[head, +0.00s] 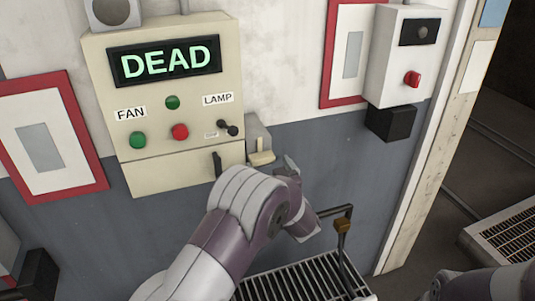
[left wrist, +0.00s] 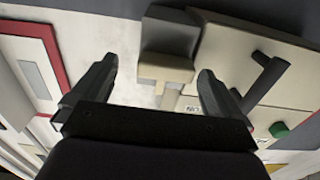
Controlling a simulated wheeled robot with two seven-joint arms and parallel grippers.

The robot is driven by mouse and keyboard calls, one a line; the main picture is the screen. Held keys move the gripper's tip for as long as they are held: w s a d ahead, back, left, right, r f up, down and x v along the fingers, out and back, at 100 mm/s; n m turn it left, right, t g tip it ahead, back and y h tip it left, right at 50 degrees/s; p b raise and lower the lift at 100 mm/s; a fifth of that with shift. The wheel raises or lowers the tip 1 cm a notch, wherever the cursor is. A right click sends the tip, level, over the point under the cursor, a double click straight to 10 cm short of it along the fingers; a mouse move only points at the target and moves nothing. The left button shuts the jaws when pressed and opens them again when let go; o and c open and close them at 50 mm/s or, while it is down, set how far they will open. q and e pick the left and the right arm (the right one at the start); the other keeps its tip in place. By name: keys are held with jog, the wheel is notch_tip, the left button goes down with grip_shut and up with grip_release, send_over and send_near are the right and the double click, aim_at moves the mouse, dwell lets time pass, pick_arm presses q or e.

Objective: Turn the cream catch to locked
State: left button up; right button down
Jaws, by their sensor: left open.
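The cream catch (head: 262,158) sits on a small grey box (head: 257,134) at the right side of the cream control panel (head: 170,176). It also shows in the left wrist view (left wrist: 165,68), as a wide bar with a narrower stem. My left gripper (head: 291,166) is just right of the catch in the head view, largely hidden by its own wrist. In the left wrist view its two fingers (left wrist: 157,72) are apart, with the catch in line between them. No contact shows. No locked marking is readable. My right gripper is not visible.
The panel bears a display reading DEAD (head: 165,61), green and red buttons, a LAMP switch (head: 229,129) and a black lever (head: 217,164) close to the catch. Below right are a slatted grille (head: 300,279) and a black bar handle (head: 345,226).

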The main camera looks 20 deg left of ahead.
aim_at(261, 151)
pick_arm(q)
jog(key=shift+w+a+r+p, duration=0.15)
jog(key=shift+w+a+r, duration=0.05)
jog(key=shift+a, duration=0.25)
jog(key=shift+w+a+r+p, duration=0.15)
jog(key=shift+w+a, duration=0.05)
jog(key=shift+a, duration=0.2)
jog(key=shift+s+a+r, duration=0.1)
jog(key=shift+s+a, duration=0.05)
jog(key=shift+w+d+f, duration=0.2)
jog(key=shift+w+d, duration=0.05)
jog(key=shift+w, duration=0.1)
jog(key=shift+c, duration=0.3)
jog(key=shift+w, duration=0.15)
jog(key=c, duration=0.5)
jog(key=shift+s+a, duration=0.15)
jog(key=shift+s, duration=0.05)
jog(key=c, duration=0.5)
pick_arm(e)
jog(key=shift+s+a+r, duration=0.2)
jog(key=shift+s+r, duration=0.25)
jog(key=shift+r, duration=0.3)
